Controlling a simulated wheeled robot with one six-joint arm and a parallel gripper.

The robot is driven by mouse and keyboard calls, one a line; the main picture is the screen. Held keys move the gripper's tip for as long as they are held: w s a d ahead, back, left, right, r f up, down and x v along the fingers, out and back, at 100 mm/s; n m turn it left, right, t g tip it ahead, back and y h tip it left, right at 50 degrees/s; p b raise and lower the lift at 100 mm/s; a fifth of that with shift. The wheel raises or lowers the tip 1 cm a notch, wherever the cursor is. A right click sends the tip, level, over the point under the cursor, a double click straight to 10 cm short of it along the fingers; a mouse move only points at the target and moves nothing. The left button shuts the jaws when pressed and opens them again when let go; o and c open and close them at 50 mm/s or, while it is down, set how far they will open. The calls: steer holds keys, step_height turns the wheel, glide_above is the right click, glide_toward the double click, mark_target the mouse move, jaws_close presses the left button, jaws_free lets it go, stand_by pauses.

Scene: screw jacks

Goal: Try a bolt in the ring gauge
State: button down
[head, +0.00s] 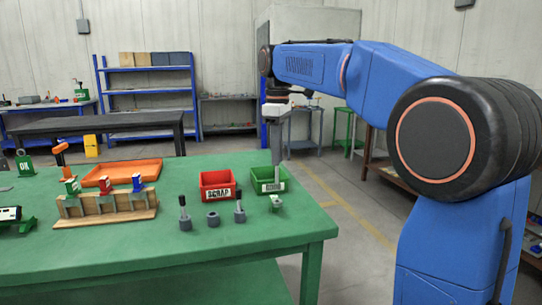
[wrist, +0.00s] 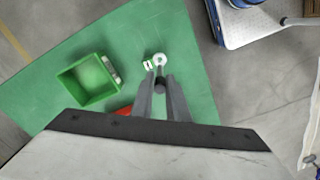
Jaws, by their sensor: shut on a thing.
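My gripper (head: 276,182) points down over the right part of the green table. In the wrist view its fingers (wrist: 160,84) are shut on a dark bolt (wrist: 160,90), seen end-on between them. A small pale ring gauge (wrist: 160,59) with a white label beside it lies just beyond the fingertips. In the head view the gauge (head: 276,204) is a small green and white piece under the gripper. The bolt looks above it and apart, but the gap is hard to judge. Two dark bolts (head: 184,213) (head: 239,212) stand upright in round holders. A similar holder (head: 213,219) between them is empty.
A red SCRAP bin (head: 217,182) and a green bin (head: 283,184) stand behind the gauge. The green bin (wrist: 74,98) is left of my fingers in the wrist view. A wooden rack (head: 105,207) and an orange tray (head: 123,173) are further left. The table front is clear.

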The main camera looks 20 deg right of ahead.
steer(key=shift+d+f, duration=0.1)
steer(key=shift+f, duration=2.45)
steer(key=shift+f, duration=2.1)
steer(key=shift+r, duration=3.25)
